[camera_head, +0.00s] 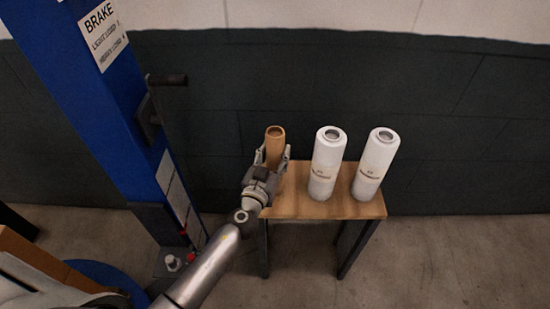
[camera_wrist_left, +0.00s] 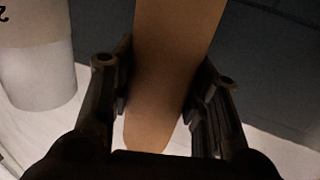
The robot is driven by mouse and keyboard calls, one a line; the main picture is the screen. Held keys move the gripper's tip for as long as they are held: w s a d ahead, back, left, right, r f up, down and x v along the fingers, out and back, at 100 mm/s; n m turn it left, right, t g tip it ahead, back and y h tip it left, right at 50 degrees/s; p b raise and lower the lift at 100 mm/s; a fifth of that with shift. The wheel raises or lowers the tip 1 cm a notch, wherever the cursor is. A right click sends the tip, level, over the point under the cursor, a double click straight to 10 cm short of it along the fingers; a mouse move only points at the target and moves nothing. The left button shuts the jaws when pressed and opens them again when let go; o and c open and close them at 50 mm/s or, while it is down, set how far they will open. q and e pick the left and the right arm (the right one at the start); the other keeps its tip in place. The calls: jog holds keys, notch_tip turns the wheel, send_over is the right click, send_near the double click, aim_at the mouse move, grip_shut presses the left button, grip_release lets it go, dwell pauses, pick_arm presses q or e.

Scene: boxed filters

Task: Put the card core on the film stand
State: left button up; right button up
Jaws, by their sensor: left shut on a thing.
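The card core is a plain brown tube (camera_head: 275,136) with an open top, upright at the left end of the small wooden-topped stand (camera_head: 311,208). My left gripper (camera_head: 272,155) is shut on the card core, one finger on each side. In the left wrist view the core (camera_wrist_left: 172,60) runs down between the two fingers (camera_wrist_left: 162,88), and its lower end shows above a pale surface. I cannot tell whether that end touches the stand top. My right gripper is not in view.
Two white labelled cylinders (camera_head: 327,163) (camera_head: 376,164) stand upright on the stand, right of the core. One cylinder (camera_wrist_left: 38,60) shows at the left of the wrist view. A blue column (camera_head: 95,90) with a handle rises at the left. A dark wall (camera_head: 470,130) is behind.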

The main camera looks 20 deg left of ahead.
pick_arm(q)
jog(key=shift+f, duration=0.1)
jog(key=shift+f, duration=0.15)
jog(key=o, duration=1)
jog(key=shift+r, duration=0.3)
jog(key=s+b, duration=0.1)
jog(key=s, duration=0.5)
jog(key=s+b, duration=0.2)
jog(key=s, duration=0.4)
jog(key=shift+a+f, duration=0.1)
jog(key=shift+a, duration=0.1)
